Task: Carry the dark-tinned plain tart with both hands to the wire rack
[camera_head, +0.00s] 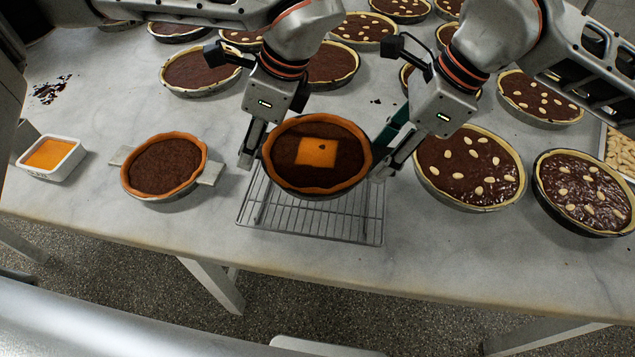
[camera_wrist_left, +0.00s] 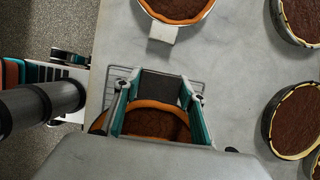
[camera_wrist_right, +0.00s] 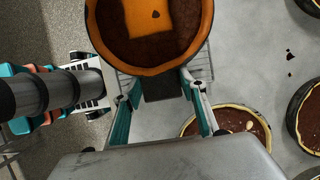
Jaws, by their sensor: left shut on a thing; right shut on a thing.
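The plain tart (camera_head: 285,167) has a dark filling with an orange square patch, an orange-brown crust and a dark tin. It looks level and appears held above the back part of the wire rack (camera_head: 310,225). My left gripper (camera_head: 250,150) is shut on its left rim and my right gripper (camera_head: 382,165) on its right rim. The tart also shows between the fingers in the left wrist view (camera_wrist_left: 150,124) and at the top of the right wrist view (camera_wrist_right: 185,25). The tart hides the rack's far part.
A white dish (camera_head: 50,158) stands farther left. An almond-dotted tart (camera_head: 470,170) is close right of my right gripper. Several tarts fill the back. The table's front edge lies just before the rack.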

